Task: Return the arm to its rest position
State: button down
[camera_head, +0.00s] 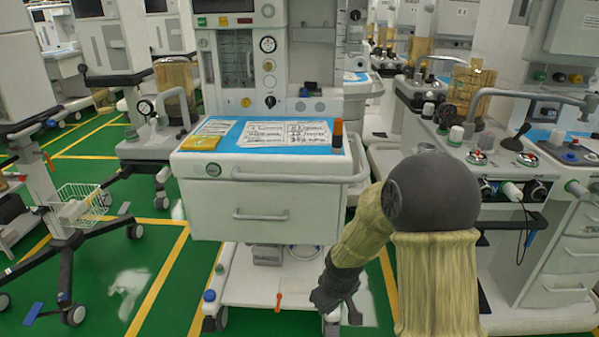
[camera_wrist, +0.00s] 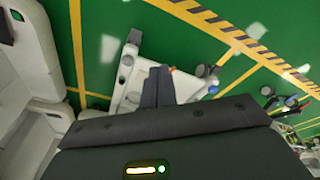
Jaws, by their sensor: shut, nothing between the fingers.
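My arm stands at the lower right of the head view, with its dark round joint and tan links in front of the carts. My gripper (camera_head: 352,312) hangs low at the end of the bent arm, in front of the middle cart's lower base. In the wrist view my gripper (camera_wrist: 158,72) shows as two dark fingers close together, shut and empty. Beyond the fingers are the cart's white base (camera_wrist: 128,72) and the green floor.
The middle anaesthesia cart (camera_head: 290,195) has a closed drawer and papers with an orange-capped bottle (camera_head: 338,133) on top. Another cart (camera_head: 555,235) stands close at right. A wheeled stand with a wire basket (camera_head: 80,205) is at left. Green floor (camera_head: 150,260) is open between.

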jog(key=s+d+r+m+p, duration=0.2)
jog(key=s+d+r+m, duration=0.15)
jog(key=s+r, duration=0.3)
jog(key=s+d+r+m+p, duration=0.1)
jog(key=s+d+r+m, duration=0.25)
jog(key=s+r, duration=0.3)
jog(key=w+a+p+v, duration=0.1)
jog(key=w+p+v, duration=0.2)
jog(key=p+v, duration=1.5)
jog(key=w+a+r+p+v, duration=0.1)
jog(key=w+p+v, duration=0.2)
jog(key=p+v, duration=1.4)
jog(key=shift+r+h+p, duration=0.4)
jog(key=shift+r+p, duration=0.2)
jog(key=shift+p, duration=0.35)
jog(key=shift+d, duration=0.15)
